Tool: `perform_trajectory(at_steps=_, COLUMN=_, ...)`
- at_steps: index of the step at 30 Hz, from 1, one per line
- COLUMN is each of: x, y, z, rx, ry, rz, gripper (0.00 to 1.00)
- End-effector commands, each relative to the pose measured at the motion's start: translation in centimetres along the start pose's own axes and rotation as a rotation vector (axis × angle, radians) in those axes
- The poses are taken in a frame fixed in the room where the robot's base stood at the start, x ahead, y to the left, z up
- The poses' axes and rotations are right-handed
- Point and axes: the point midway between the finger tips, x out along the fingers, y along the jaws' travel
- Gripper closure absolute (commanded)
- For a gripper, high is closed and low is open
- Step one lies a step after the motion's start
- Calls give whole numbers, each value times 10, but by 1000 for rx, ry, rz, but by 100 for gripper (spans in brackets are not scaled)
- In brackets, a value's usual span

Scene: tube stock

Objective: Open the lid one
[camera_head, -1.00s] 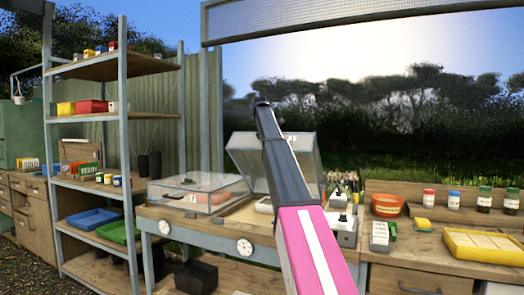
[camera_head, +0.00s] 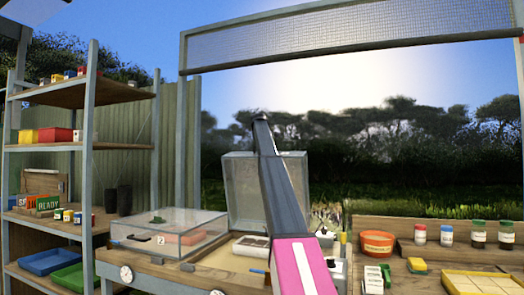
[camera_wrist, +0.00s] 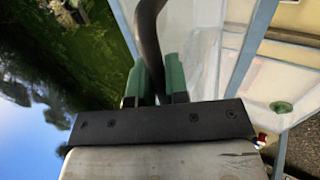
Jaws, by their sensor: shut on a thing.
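A clear lid (camera_head: 238,190) with a pale frame stands raised, close to upright, at the back of its box on the bench. My arm crosses in front of it in the head view, so its number and handle are hidden there. In the wrist view my gripper (camera_wrist: 157,84) has its green fingers shut on a dark curved handle (camera_wrist: 149,30). The lid's clear panel and pale frame (camera_wrist: 250,45) fill the right of that view. Left of it in the head view, another clear lid (camera_head: 180,222), marked 2, lies closed over its box.
A metal shelf unit (camera_head: 91,130) with trays and small boxes stands at the left. At the right, a wooden bench holds an orange bowl (camera_head: 377,243), several jars and a yellow tray (camera_head: 480,284). A mesh-covered beam (camera_head: 350,40) spans overhead.

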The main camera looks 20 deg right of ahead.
Motion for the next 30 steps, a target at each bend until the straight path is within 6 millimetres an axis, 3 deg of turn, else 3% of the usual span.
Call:
perform_trajectory(at_steps=13, x=1, y=1, z=1, rx=5, ry=-1, rz=0, gripper=100)
perform_trajectory(at_steps=15, x=1, y=1, z=1, rx=5, ry=-1, rz=0, gripper=69)
perform_trajectory(at_steps=16, x=1, y=1, z=1, rx=5, ry=-1, rz=0, gripper=61)
perform_trajectory(at_steps=30, x=-9, y=1, z=1, rx=2, ry=0, rz=1, gripper=61)
